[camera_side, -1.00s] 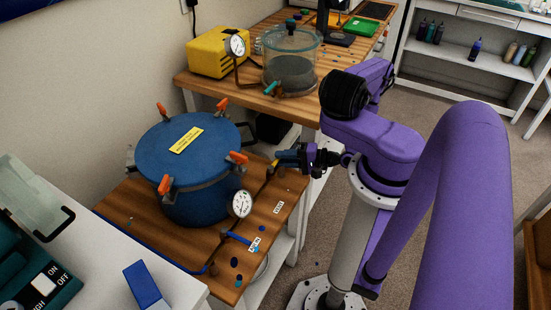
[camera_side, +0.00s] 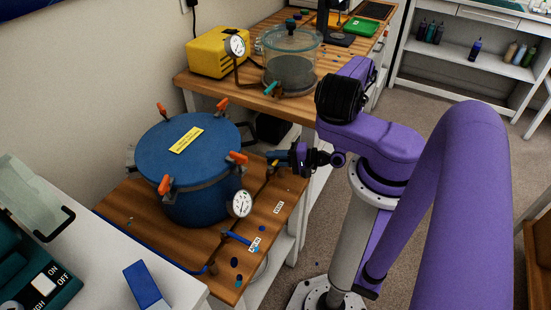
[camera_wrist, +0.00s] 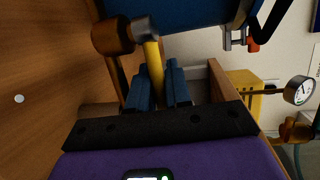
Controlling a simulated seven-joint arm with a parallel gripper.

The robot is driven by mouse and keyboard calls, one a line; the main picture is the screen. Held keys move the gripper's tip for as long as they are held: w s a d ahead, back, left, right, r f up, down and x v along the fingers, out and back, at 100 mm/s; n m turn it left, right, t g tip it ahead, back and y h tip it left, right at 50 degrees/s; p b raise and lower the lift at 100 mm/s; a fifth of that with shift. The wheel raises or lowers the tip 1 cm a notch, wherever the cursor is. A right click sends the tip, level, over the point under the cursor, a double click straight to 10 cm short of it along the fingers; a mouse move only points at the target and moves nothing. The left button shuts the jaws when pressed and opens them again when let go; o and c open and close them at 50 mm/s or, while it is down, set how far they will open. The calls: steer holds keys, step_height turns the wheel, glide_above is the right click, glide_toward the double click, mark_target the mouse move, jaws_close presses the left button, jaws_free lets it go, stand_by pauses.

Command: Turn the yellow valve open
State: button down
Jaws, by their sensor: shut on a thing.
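The yellow valve handle (camera_wrist: 155,68) shows in the wrist view between the two blue fingers of my gripper (camera_wrist: 158,80), which is shut on it. A metal and copper-coloured fitting (camera_wrist: 120,35) sits at the handle's far end. In the side view the yellow valve (camera_side: 271,168) is a small part on the pipe at the right of the blue pot, partly hidden by my gripper (camera_side: 278,156). The handle's exact angle to the pipe is hard to tell there.
The blue pressure pot (camera_side: 190,150) with orange clamps stands close left of my gripper. A dial gauge (camera_side: 239,204) and a blue-handled valve (camera_side: 238,237) are in front. The upper wooden bench (camera_side: 222,89) holds a yellow pump (camera_side: 212,52) and a clear chamber (camera_side: 291,50).

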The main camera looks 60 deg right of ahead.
steer(key=shift+f, duration=0.1)
steer(key=shift+w+a+n+g+y, duration=0.1)
steer(key=shift+w+n+g+y, duration=0.2)
steer(key=shift+n+g+y, duration=0.5)
steer(key=shift+t, duration=0.3)
steer(key=c, duration=1.4)
jaws_free()
steer(key=shift+y, duration=0.3)
steer(key=v, duration=1.7)
steer(key=shift+s, duration=0.2)
